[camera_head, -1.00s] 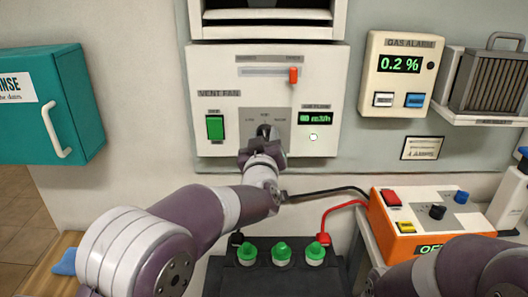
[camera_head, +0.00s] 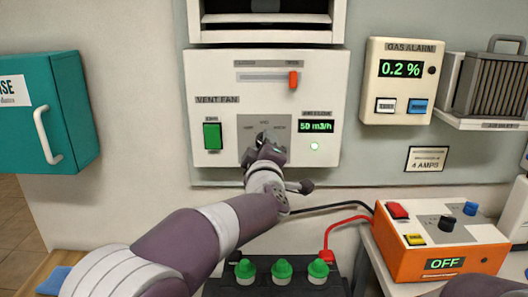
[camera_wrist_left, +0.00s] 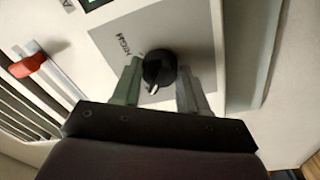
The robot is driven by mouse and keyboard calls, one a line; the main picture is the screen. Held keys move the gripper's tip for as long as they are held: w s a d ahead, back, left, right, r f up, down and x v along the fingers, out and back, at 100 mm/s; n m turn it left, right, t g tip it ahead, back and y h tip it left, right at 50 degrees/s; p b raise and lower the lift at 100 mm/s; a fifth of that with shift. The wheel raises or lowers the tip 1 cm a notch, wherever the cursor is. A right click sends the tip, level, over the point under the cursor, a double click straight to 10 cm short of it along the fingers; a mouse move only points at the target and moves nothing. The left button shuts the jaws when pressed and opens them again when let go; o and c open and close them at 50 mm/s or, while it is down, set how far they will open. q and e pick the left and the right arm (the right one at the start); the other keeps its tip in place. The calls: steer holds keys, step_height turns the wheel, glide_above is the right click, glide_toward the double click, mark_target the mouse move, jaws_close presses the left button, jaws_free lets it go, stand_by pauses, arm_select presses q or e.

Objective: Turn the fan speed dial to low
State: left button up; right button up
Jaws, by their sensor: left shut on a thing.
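The vent fan panel (camera_head: 225,160) is cream, with a grey dial plate (camera_head: 248,124) low in its middle. My left gripper (camera_head: 264,146) is at this plate and mostly hides the dial in the head view. In the left wrist view, the dial (camera_wrist_left: 159,67) is a round black knob with a white pointer mark, between the two fingers of my left gripper (camera_wrist_left: 160,76). The gripper is shut on it. A "HIGH" label shows on the plate beside it. The airflow display (camera_head: 316,127) reads 50 m3/h. My right gripper is out of view.
A green switch (camera_head: 212,136) and an orange-red slider (camera_head: 293,79) are near the dial. A gas alarm (camera_head: 402,80) reads 0.2 %. An orange box (camera_head: 442,264) reading OFF is at lower right. Green-capped terminals (camera_head: 282,270) stand below; a teal cabinet (camera_head: 48,110) is left.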

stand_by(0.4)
arm_select(q)
steer(key=o, duration=1)
steer(key=shift+o, duration=0.2)
steer(key=shift+s, duration=0.15)
steer(key=s+f+b, duration=0.1)
steer(key=s, duration=1.1)
steer(key=shift+s, duration=0.25)
steer(key=shift+f, duration=0.1)
